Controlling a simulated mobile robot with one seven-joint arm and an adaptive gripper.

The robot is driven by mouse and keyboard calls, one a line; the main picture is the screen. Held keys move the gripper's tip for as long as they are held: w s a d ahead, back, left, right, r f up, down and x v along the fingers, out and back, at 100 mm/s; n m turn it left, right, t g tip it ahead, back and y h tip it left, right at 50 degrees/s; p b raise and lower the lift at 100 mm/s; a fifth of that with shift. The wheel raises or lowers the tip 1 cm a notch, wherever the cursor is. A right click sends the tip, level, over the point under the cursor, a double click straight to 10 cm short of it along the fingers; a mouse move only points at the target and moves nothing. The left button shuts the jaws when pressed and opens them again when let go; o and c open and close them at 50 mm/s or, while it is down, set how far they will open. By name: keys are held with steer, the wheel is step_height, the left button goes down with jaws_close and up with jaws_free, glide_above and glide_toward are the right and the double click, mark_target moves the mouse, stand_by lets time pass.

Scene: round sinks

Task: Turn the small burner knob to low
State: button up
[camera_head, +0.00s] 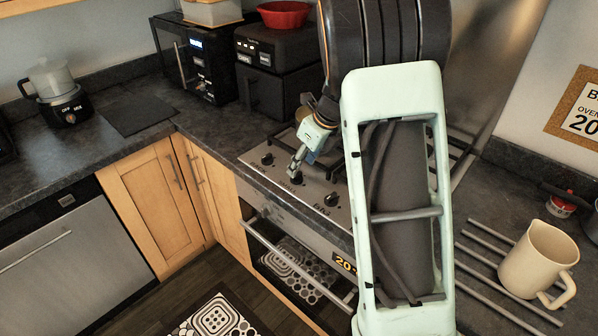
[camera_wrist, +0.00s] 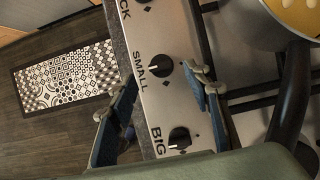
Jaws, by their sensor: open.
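The small burner knob (camera_wrist: 159,66) is a black round knob beside the word SMALL on the metal stove panel (camera_wrist: 150,105). In the head view it is the middle knob (camera_head: 296,178), partly behind my fingertips. My gripper (camera_wrist: 161,80) is open and empty, with one blue finger on each side of the knob in the wrist view. In the head view my gripper (camera_head: 297,163) is just above the panel by this knob. Whether a finger touches the knob, I cannot tell. The pointer setting is too small to read.
The BIG knob (camera_wrist: 180,138) is close by; it also shows in the head view (camera_head: 331,200). Another knob (camera_head: 267,158) is on the other side. A pan with yellow contents (camera_wrist: 295,14) and burner grates flank the panel. The oven handle (camera_head: 290,262) runs below.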

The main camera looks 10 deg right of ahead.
mark_target(298, 175)
steer(key=x, duration=0.5)
steer(key=c, duration=1.2)
steer(key=shift+o, duration=0.2)
